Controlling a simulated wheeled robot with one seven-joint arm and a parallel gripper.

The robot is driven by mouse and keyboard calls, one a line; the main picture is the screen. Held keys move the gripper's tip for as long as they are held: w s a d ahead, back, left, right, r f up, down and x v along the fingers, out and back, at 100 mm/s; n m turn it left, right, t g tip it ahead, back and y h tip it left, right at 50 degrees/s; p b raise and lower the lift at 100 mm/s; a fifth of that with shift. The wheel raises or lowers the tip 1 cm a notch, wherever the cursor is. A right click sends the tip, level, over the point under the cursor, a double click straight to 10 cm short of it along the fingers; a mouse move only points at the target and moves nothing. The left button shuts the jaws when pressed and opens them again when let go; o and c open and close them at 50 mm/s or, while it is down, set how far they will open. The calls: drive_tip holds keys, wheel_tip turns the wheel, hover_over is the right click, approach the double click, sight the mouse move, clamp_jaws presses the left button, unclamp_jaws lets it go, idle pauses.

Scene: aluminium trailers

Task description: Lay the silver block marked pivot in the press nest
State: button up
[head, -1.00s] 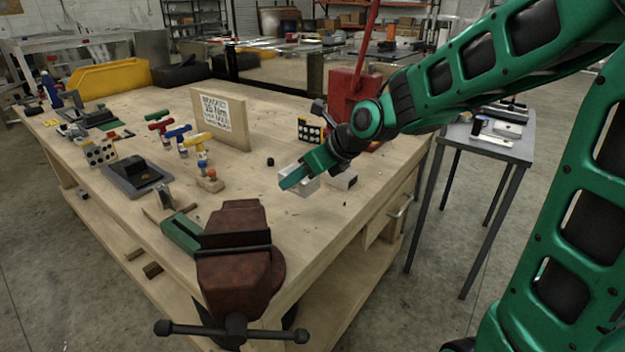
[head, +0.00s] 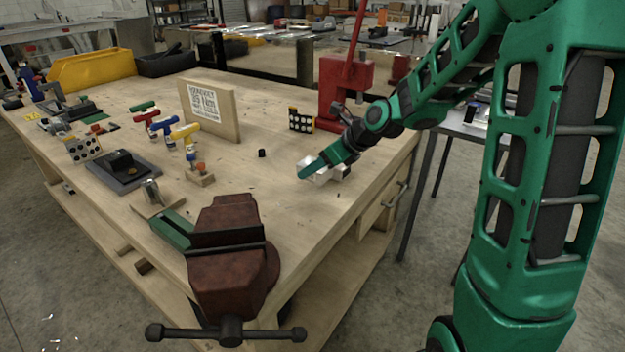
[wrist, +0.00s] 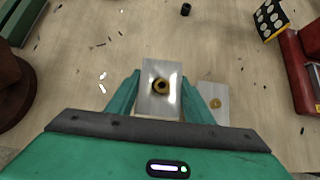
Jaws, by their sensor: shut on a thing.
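A silver block (wrist: 161,78) with a bronze-ringed hole sits between my gripper's (wrist: 160,90) two green fingers in the wrist view. The fingers are shut on its sides. I cannot read any pivot mark on it. In the head view my gripper (head: 312,172) is low over the bench's right part, its fingers partly hiding the block. A second silver block (wrist: 213,96) with a small brass disc lies just right of the held one. The red press (head: 345,88) stands behind my gripper, and its base (wrist: 302,70) shows at the wrist view's right. I cannot make out its nest.
A dark red vise (head: 230,262) is at the bench's front corner. A small black cylinder (head: 262,153), a dotted block (head: 300,120) and a wooden sign (head: 210,110) stand nearby. Several T-handled tools stand to the left. The bench between vise and press is mostly clear.

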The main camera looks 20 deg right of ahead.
sight(314, 178)
drive_tip(key=shift+f, duration=2)
drive_tip(key=shift+f, duration=0.1)
drive_tip(key=o, duration=1.3)
